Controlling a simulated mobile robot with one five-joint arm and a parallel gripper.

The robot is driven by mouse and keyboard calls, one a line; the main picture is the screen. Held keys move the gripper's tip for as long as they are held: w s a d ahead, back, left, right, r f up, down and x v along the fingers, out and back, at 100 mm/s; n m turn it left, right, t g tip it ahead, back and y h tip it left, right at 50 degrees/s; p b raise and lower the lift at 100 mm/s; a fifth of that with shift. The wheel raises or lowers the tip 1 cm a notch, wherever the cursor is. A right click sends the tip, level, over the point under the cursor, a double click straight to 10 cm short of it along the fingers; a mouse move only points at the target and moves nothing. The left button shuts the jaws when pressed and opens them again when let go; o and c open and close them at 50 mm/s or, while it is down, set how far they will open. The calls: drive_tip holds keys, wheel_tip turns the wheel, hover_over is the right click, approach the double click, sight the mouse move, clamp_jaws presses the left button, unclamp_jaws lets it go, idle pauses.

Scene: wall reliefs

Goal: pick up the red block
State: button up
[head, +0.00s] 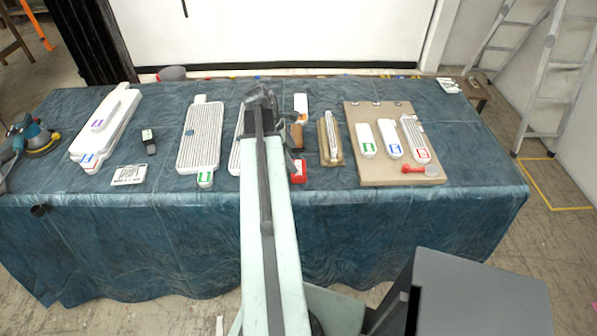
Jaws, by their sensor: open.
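A small red block (299,178) with a pale patch on its upper part lies on the blue-green cloth of the table (330,220), just right of my arm near the middle of the table. My gripper (262,98) is the dark end of my pale arm, above the table and farther back than the block, slightly to its left. It is open and looks empty; its fingertips are small and hard to make out. My arm covers part of a white ribbed panel (235,158).
Right of the block lie a brown piece with a pale strip (331,155) and a brown board (400,180) with white labelled pieces. White ribbed panels (200,140) lie left. A sander (28,138) sits far left. Bare cloth lies along the front.

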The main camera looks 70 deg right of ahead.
sight(299, 168)
drive_tip(key=b+x, duration=0.3)
drive_tip(key=x, duration=0.1)
drive_tip(key=b+x, duration=0.3)
drive_tip(key=b, duration=0.1)
drive_tip(key=shift+w+a+f, duration=0.1)
drive_tip(key=shift+a+f, duration=0.1)
drive_tip(key=shift+f, duration=0.25)
drive_tip(key=shift+r, duration=0.15)
drive_tip(key=c, duration=1.3)
drive_tip(key=shift+r, duration=0.1)
